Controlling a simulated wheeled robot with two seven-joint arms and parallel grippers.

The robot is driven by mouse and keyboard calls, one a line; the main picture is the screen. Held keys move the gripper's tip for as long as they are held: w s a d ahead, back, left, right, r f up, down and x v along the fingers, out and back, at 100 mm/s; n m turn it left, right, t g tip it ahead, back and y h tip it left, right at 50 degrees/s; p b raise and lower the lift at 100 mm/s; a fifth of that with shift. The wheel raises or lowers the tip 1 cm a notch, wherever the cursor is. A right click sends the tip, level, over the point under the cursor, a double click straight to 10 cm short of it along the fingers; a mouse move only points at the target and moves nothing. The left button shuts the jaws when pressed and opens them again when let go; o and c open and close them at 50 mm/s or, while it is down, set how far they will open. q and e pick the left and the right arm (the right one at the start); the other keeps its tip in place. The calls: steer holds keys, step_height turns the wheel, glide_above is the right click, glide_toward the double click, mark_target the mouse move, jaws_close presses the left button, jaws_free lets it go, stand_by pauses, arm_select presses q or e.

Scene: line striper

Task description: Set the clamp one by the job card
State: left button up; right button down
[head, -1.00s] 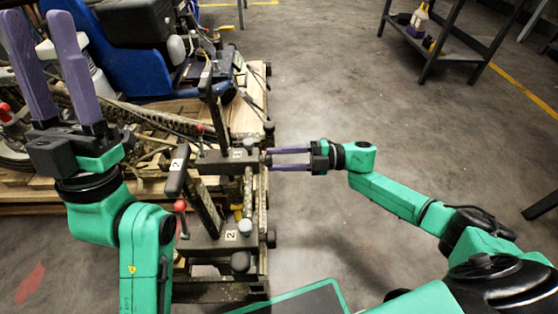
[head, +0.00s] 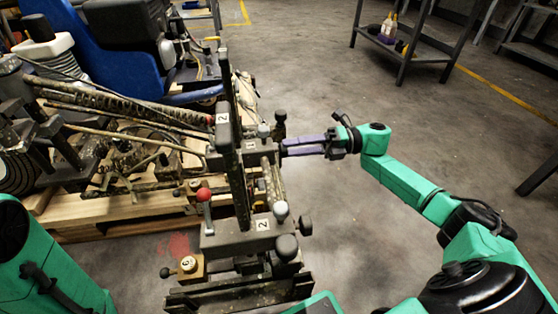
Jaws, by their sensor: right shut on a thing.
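The upper clamp, which I take as clamp one, is a dark block (head: 232,160) with a small white label (head: 250,145), too small to read surely. A tall dark lever (head: 228,72) stands near it. My right gripper (head: 286,148) reaches in from the right and is shut on a part at the block's right end; its fingers hide most of that part. The lower clamp (head: 240,240) carries a label 2 (head: 263,225), and its upright lever has a grip marked 2 (head: 222,118). My left gripper is out of view. I cannot make out a job card.
A red-knobbed lever (head: 203,195) and a small brass-coloured block (head: 188,268) stand left of the lower clamp. Rods and hoses crowd the wooden pallet (head: 130,205). A metal shelf (head: 405,45) stands at the back right. The floor between is clear.

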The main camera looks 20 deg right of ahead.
steer(key=shift+f+n+b, duration=0.1)
steer(key=shift+n+b, duration=1.1)
steer(key=shift+n, duration=0.5)
